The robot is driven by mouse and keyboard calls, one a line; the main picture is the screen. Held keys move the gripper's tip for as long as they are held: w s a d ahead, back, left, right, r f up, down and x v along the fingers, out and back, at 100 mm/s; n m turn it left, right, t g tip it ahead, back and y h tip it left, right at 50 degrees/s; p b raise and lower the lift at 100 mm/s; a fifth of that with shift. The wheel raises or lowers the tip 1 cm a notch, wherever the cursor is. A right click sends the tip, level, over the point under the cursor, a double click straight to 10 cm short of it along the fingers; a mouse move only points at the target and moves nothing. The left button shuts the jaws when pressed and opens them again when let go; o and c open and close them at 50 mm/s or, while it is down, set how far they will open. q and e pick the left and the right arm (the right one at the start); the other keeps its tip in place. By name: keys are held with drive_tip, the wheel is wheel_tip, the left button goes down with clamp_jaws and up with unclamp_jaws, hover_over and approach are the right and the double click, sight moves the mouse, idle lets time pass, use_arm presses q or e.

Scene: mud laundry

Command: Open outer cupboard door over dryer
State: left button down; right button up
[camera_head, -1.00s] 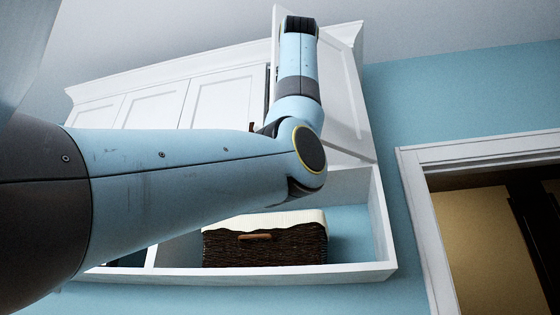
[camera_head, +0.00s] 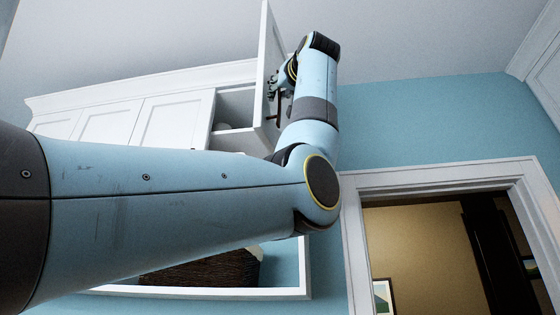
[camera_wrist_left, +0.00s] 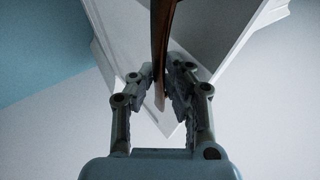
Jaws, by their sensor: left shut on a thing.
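The outer cupboard door (camera_head: 266,50) is a white panel. In the head view it stands swung well out from the white cupboard, almost edge-on. The cupboard's interior (camera_head: 236,108) shows beside it, with shelf space and a pale rounded item partly visible. My left gripper (camera_head: 282,90) is at the door's right-hand face. In the left wrist view my left gripper (camera_wrist_left: 161,92) has its fingers on either side of a brown bar handle (camera_wrist_left: 161,35) and is shut on it. My left arm hides the cupboard's lower part. My right gripper is not in view.
Other white cupboard doors (camera_head: 112,127) to the left are closed. An open shelf with a dark wicker basket (camera_head: 205,271) lies below, partly behind my arm. A white-framed doorway (camera_head: 353,240) stands at the right, with blue wall above it.

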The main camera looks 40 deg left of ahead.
use_arm(q)
drive_tip(key=shift+r, duration=0.2)
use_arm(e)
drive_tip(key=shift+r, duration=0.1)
use_arm(q)
drive_tip(key=c, duration=1.3)
unclamp_jaws()
drive_tip(key=shift+w+f, duration=0.1)
drive_tip(key=shift+w, duration=0.05)
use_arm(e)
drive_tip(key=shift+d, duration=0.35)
use_arm(q)
drive_tip(key=shift+f, duration=0.1)
drive_tip(key=v, duration=1.2)
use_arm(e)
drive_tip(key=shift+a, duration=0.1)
